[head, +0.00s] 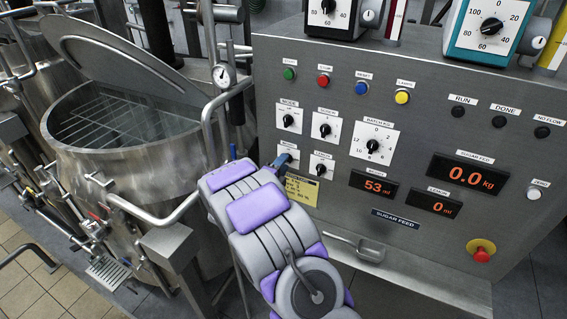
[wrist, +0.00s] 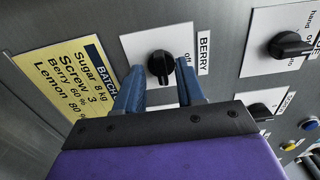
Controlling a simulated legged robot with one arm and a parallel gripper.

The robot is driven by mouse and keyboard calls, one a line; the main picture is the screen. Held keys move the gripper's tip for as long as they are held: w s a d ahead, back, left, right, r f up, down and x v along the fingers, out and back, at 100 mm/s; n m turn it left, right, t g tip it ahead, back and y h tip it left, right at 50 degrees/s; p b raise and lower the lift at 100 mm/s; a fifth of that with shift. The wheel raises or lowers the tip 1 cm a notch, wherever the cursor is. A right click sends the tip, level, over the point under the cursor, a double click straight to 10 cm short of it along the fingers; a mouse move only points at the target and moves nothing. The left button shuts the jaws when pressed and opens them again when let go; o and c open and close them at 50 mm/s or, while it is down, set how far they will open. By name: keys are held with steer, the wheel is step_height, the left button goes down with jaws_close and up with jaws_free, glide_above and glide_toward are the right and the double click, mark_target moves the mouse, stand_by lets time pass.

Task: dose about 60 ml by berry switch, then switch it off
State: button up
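The berry switch (wrist: 160,65) is a black knob on a white plate marked BERRY and "off" in the wrist view. I cannot tell its exact setting. My gripper (wrist: 162,88) is open, with its two blue fingers apart and the knob between and just beyond their tips; contact is not clear. In the head view my gripper (head: 281,161) is at the berry plate (head: 290,149) and hides part of it. The berry display (head: 374,187) reads 53 ml in orange.
The lemon display (head: 434,203) reads 0 ml and the sugar display (head: 468,176) 0.0 kg. The lemon switch (head: 321,167) is close right of my gripper. A yellow batch note (wrist: 70,80) is beside the berry plate. A red emergency button (head: 482,254) is lower right.

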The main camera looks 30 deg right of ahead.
steer(key=shift+w+d, duration=0.4)
steer(key=shift+d, duration=0.1)
steer(key=shift+c, duration=0.2)
jaws_close()
